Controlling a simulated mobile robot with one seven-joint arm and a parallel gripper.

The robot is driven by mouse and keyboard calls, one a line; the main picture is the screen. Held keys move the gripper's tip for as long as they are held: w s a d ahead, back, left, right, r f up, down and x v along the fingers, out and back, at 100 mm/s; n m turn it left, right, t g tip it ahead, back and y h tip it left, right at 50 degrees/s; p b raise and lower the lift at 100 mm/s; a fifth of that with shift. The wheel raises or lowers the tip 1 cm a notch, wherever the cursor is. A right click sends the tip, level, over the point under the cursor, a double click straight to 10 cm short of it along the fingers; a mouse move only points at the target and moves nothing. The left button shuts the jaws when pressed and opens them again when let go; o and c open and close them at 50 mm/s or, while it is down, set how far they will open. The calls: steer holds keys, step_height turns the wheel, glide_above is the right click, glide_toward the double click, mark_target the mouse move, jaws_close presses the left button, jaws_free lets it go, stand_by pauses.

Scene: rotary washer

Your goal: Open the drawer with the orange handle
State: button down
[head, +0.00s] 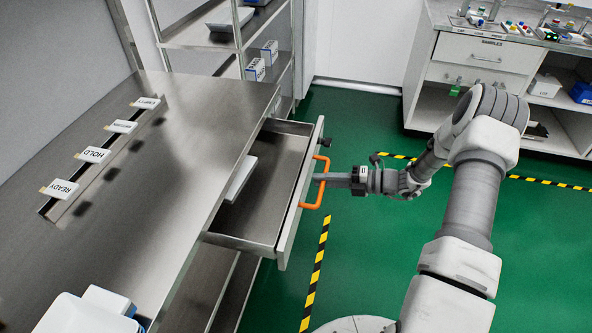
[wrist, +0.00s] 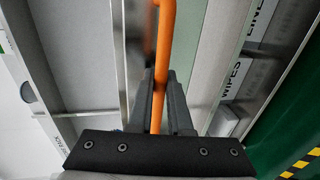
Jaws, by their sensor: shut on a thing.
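The drawer (head: 262,190) under the steel bench stands pulled out, and its inside shows. Its orange handle (head: 318,191) is on the front panel (head: 292,222). My gripper (head: 322,178) reaches the handle from the right and is shut on it. In the wrist view the orange handle (wrist: 162,50) runs down between the two dark fingers of my gripper (wrist: 160,100). A white flat item (head: 240,178) lies at the left side of the drawer, partly hidden by the bench top.
The steel bench top (head: 190,110) carries several label cards, including HOLD (head: 93,154) and READY (head: 62,188). A white container (head: 75,315) stands at its near end. Green floor with striped tape (head: 316,270) is free right of the drawer. A white cabinet (head: 480,60) stands at the back right.

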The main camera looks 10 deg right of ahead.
steer(key=f+v, duration=0.2)
steer(key=v, duration=0.9)
steer(key=shift+s+d+f, duration=0.15)
steer(key=shift+s+d, duration=0.05)
steer(key=shift+d, duration=0.45)
steer(key=c, duration=0.8)
jaws_free()
steer(key=shift+c, duration=0.2)
steer(key=v, duration=1.7)
steer(key=shift+d, duration=0.2)
